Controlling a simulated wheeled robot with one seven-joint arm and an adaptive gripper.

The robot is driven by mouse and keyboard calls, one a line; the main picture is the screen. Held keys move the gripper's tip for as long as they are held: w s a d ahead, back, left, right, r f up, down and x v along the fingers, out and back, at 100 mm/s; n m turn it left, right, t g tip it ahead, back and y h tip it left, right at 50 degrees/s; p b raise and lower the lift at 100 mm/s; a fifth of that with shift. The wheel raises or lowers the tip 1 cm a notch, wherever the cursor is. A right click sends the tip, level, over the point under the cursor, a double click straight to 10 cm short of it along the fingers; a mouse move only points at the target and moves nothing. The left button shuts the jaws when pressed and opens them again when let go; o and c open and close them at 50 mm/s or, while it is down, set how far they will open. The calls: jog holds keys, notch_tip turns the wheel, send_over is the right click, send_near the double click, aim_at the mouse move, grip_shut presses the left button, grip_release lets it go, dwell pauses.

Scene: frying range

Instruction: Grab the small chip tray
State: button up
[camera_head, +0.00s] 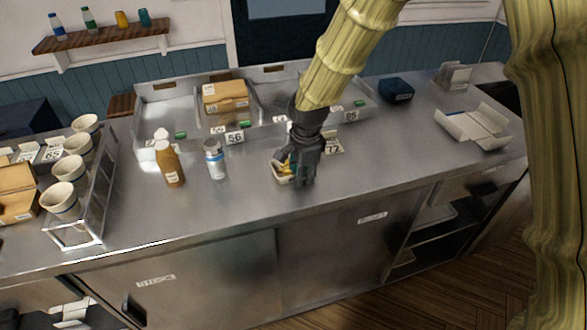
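The small chip tray (280,178) is a pale little tray with yellow chips in it, at the middle of the steel counter near its front edge. My dark grey gripper (296,178) reaches down from above and is right at the tray, covering its right side. The fingers overlap the tray in this view. I cannot tell whether they are closed on it or only around it. It is also unclear whether the tray rests on the counter.
A brown sauce bottle (170,166) and a white-and-blue shaker (215,162) stand left of the tray. Behind is a steel divided bin (192,122) with number cards. An open white box (472,128) lies at right. Cups stand in a rack (98,202) at far left.

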grip_shut()
jog(key=shift+r, duration=0.1)
dwell(0.4)
